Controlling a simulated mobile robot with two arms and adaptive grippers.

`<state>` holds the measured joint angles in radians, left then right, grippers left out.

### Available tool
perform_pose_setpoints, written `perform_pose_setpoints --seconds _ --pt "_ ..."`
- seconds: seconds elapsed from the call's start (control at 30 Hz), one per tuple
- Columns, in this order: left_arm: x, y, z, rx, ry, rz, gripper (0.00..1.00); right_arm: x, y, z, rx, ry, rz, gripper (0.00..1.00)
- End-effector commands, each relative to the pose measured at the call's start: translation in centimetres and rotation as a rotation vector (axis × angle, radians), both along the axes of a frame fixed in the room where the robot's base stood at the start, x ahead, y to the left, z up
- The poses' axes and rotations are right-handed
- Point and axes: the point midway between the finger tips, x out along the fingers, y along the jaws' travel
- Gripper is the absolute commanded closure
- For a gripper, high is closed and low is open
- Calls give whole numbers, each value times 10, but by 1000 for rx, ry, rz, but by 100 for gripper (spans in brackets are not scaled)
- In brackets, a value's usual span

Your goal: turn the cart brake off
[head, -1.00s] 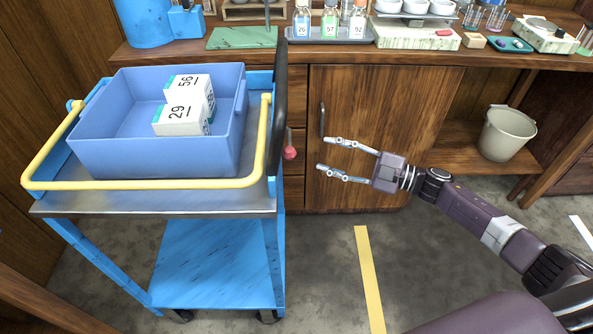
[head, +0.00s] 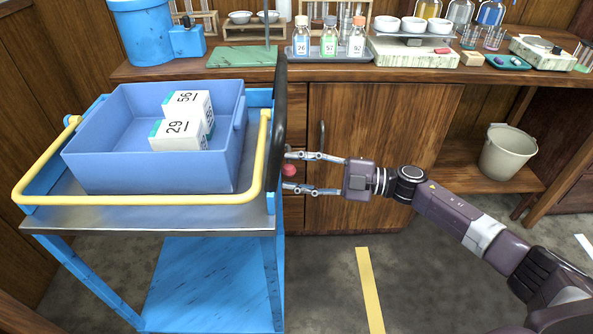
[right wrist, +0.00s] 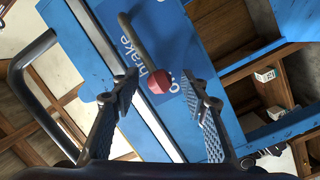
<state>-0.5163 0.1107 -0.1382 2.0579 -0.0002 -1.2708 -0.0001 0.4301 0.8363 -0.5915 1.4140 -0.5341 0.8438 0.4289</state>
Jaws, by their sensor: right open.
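The blue cart (head: 210,280) stands at the left, with a yellow rail (head: 130,200) around its top. The brake lever's red knob (head: 289,170) shows at the cart's right side. In the right wrist view the red knob (right wrist: 159,81) sits at the end of a dark lever (right wrist: 134,40), beside a blue plate lettered "brake" (right wrist: 165,25). My right gripper (head: 287,172) is open, its fingers pointing left, one above and one below the knob. In the right wrist view the knob appears between the open fingertips (right wrist: 160,82); I cannot tell any contact. My left gripper is not in view.
A blue bin (head: 150,165) with white boxes labelled 29 and 56 sits on the cart. A dark upright handle (head: 280,110) rises at the cart's right end. Behind are a wooden cabinet (head: 385,140) and a bench with bottles. A bucket (head: 508,152) stands at the right.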

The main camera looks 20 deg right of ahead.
Motion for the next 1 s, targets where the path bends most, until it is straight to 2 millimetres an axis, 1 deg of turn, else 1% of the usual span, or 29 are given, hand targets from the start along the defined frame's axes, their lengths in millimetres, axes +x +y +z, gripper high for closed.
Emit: perform_pose_setpoints --seconds 0.17,0.53,0.97,1.0 --pt "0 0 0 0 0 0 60 0 0 0 0 0 0 60" --pt "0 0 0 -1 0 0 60 0 -1 0 0 1 0 100" --pt "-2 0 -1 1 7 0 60 0 -1 -2 -2 -9 0 100" --pt "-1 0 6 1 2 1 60 0 -1 -3 -3 -14 0 100"
